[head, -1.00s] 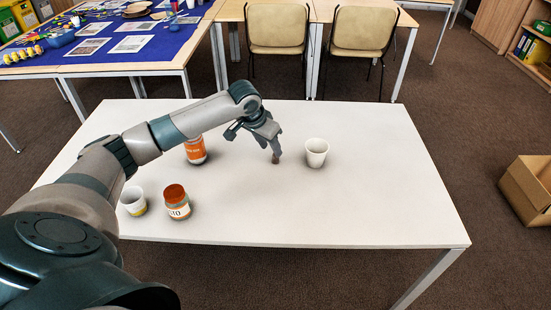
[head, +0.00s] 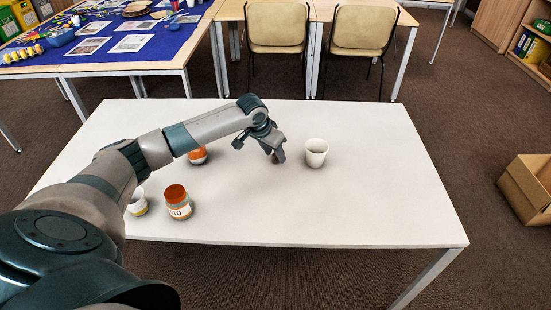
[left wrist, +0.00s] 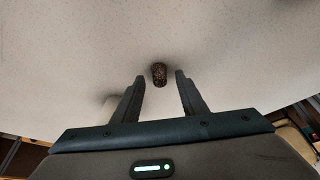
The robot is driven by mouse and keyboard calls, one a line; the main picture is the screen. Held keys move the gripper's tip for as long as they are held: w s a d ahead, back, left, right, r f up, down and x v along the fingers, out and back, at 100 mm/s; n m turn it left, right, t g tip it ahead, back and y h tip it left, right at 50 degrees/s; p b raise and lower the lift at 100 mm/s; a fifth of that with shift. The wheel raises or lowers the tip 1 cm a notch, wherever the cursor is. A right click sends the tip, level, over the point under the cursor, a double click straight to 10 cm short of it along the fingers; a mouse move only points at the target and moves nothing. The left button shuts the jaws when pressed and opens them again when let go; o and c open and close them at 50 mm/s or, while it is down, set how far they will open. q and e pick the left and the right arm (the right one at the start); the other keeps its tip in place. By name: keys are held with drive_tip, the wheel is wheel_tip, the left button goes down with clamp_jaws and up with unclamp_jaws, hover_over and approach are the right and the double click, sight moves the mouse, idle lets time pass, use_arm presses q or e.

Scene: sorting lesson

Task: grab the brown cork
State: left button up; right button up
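The brown cork (left wrist: 159,74) shows in the left wrist view as a short dark brown, speckled piece on the white table (head: 350,210). It lies at the mouth of my left gripper, just beyond and between the fingertips, with a gap on each side. My left gripper (left wrist: 160,80) is open and points down at it. In the head view my left gripper (head: 277,157) is low over the table, left of the white cup, and mostly covers the cork. My right gripper is not in view.
A white cup (head: 317,153) stands close right of my left gripper. An orange-labelled jar (head: 197,155) is partly behind my arm. The table's right side is clear.

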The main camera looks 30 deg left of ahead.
use_arm(q)
drive_tip(key=c, duration=0.8)
clamp_jaws()
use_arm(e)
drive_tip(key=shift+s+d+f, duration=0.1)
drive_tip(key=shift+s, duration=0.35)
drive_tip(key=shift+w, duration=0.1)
